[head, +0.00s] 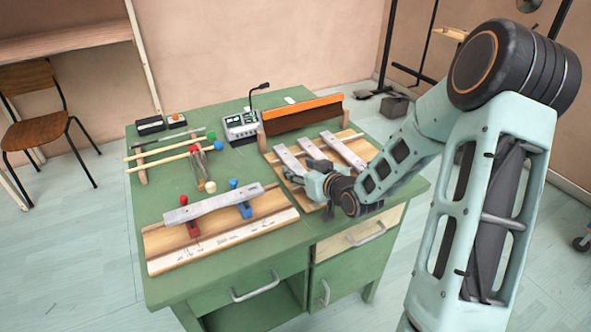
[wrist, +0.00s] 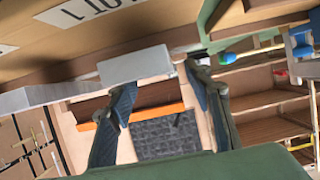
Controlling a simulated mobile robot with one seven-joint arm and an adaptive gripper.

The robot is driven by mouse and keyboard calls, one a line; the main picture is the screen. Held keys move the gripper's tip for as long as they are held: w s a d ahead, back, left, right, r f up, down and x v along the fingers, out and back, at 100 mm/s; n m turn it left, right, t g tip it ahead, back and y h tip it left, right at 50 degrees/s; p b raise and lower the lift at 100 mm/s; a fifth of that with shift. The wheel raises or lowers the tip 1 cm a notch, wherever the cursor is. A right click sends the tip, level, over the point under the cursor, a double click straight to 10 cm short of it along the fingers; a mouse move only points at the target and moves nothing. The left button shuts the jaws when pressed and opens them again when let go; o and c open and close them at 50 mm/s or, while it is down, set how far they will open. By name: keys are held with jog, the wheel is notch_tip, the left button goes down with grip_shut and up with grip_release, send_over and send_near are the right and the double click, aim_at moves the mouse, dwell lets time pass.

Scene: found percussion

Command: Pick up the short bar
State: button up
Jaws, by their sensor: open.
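Several grey metal bars lie on a wooden board (head: 358,139) at the right of the green table. They are a left bar (head: 286,158), a middle bar (head: 311,148) and a right bar (head: 345,151). My gripper (head: 304,180) is low over the front of this board and hides the near ends of the left and middle bars. I cannot tell surely which bar is the short one. In the wrist view my gripper (wrist: 158,80) is open, and a light grey bar block (wrist: 136,64) shows at its fingertips. Contact cannot be told.
A long grey bar (head: 213,203) rests across red and blue supports on the front board (head: 165,262). Sticks with coloured ends (head: 165,155) lie at the left. A orange-topped dark panel (head: 301,115) and a device with a microphone (head: 241,126) stand behind.

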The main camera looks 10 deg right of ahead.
jog(key=shift+w+a, duration=0.1)
jog(key=shift+w, duration=0.15)
grip_shut()
jog(key=shift+r, duration=0.15)
dwell(0.4)
